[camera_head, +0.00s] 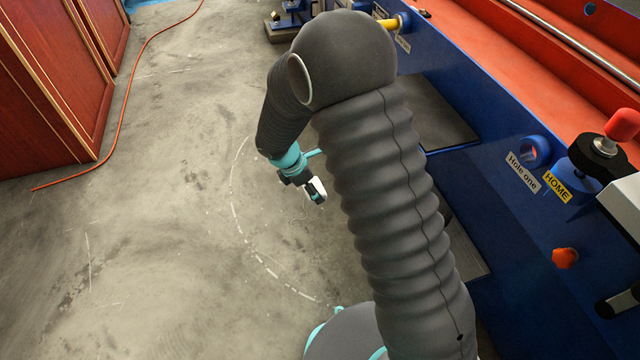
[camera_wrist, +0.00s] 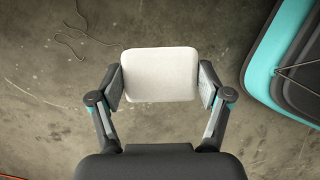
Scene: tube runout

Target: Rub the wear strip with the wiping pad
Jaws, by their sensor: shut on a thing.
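My gripper (camera_wrist: 161,88) is shut on the wiping pad (camera_wrist: 160,74), a white block with rounded corners, in the wrist view. The pad sits between the two fingers, one at each side, with bare floor behind it. In the head view my gripper (camera_head: 316,190) hangs low over the concrete floor, left of my arm's dark ribbed sleeve, and a small white part of the pad shows there. I cannot make out the wear strip in either view.
A blue machine with an orange-red top runs along the right, bearing a hole labelled "Hole one" (camera_head: 535,150) and a "HOME" label (camera_head: 556,186). Red cabinets (camera_head: 60,80) stand at the left. An orange cable (camera_head: 126,95) lies on the floor. Open floor lies between.

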